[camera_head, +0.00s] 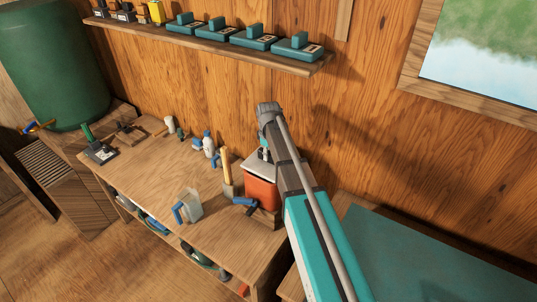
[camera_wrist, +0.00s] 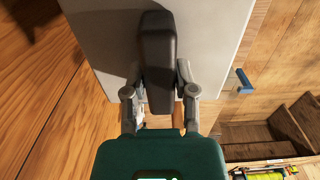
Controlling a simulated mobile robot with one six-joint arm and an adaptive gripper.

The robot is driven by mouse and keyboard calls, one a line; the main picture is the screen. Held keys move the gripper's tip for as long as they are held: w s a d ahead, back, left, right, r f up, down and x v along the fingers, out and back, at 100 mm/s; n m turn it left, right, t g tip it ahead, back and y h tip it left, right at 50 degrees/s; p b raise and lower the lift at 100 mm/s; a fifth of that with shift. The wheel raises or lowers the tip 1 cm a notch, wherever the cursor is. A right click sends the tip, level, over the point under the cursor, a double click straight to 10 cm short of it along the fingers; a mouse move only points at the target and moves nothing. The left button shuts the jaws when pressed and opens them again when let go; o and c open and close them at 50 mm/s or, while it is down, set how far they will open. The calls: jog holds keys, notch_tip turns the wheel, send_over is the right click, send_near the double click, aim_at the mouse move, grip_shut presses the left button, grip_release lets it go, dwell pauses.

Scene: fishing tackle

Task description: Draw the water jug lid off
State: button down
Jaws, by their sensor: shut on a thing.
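The water jug (camera_head: 262,192) is an orange-red box on the bench, with a blue tap (camera_head: 244,202) at its front. Its pale grey lid (camera_head: 262,166) shows at the top of the body; my arm covers part of it, and I cannot tell whether a gap lies between them. In the wrist view the lid (camera_wrist: 215,45) is a large grey panel with a dark upright handle (camera_wrist: 157,35). My gripper (camera_wrist: 158,80) has a finger on each side of this handle and is shut on it. In the head view my arm mostly hides the gripper.
A wooden mallet (camera_head: 226,170) stands close to the jug's left. A clear jug with a blue handle (camera_head: 190,204) stands at the bench front. Small bottles (camera_head: 208,144) are behind. A shelf with teal boxes (camera_head: 255,38) runs above. The bench's left-middle is clear.

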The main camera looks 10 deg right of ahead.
jog(key=shift+r+p, duration=0.85)
jog(key=shift+r, duration=0.15)
jog(key=shift+s, duration=0.15)
